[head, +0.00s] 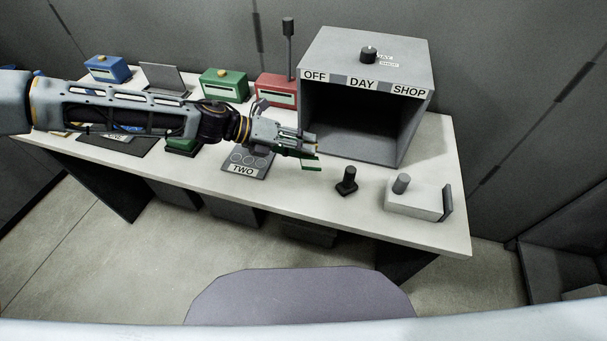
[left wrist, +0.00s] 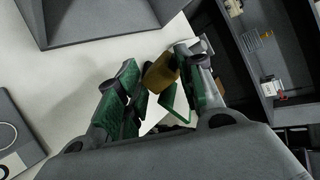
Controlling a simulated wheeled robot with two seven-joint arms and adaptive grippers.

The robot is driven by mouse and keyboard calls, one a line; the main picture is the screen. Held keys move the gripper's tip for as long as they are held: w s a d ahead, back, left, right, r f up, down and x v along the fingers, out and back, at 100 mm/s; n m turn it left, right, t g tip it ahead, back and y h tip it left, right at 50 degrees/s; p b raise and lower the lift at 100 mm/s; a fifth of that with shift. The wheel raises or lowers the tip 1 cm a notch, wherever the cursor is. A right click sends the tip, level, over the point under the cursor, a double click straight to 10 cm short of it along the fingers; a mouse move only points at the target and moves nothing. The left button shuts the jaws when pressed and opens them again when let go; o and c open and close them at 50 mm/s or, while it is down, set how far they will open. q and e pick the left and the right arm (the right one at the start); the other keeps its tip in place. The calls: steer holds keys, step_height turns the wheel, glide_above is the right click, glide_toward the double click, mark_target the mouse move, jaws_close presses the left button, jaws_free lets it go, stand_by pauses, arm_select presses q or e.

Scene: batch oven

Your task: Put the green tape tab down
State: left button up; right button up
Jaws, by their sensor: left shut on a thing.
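My left gripper (head: 312,147) reaches in from the left and hangs over the front part of the white table, to the right of the grey plate marked TWO (head: 243,170). It is shut on the green tape tab (head: 311,164), a small flat green piece that sticks out below the fingertips. The tab looks to be above the tabletop; the exact gap is hard to tell. In the left wrist view, green also shows between the two fingers (left wrist: 157,92), but the tab's outline is partly hidden there. My right gripper is in neither view.
The open grey box labelled OFF, DAY, SHOP (head: 367,60) stands behind and right of the gripper. A small black knobbed piece (head: 347,182) and a pale block (head: 414,200) stand to the right. Green (head: 224,84) and red (head: 276,91) boxes line the back. Bare table (head: 300,195) shows in front.

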arm_select(q)
steer(key=shift+w+a+f+n+t, duration=0.3)
steer(key=shift+w+a+n+t, duration=0.1)
steer(key=shift+w+n+t, duration=0.25)
steer(key=shift+w+a+f+n+t, duration=0.3)
steer(key=shift+w+a+n+t, duration=0.15)
steer(key=shift+w+t, duration=0.35)
steer(key=shift+w+a+f+n+t, duration=0.35)
steer(key=shift+w+n+t, duration=0.2)
steer(key=shift+t, duration=0.3)
steer(key=shift+w+a+n+t, duration=0.1)
steer(key=shift+n+t, duration=0.15)
steer(key=shift+t, duration=0.25)
steer(key=shift+t+h, duration=0.3)
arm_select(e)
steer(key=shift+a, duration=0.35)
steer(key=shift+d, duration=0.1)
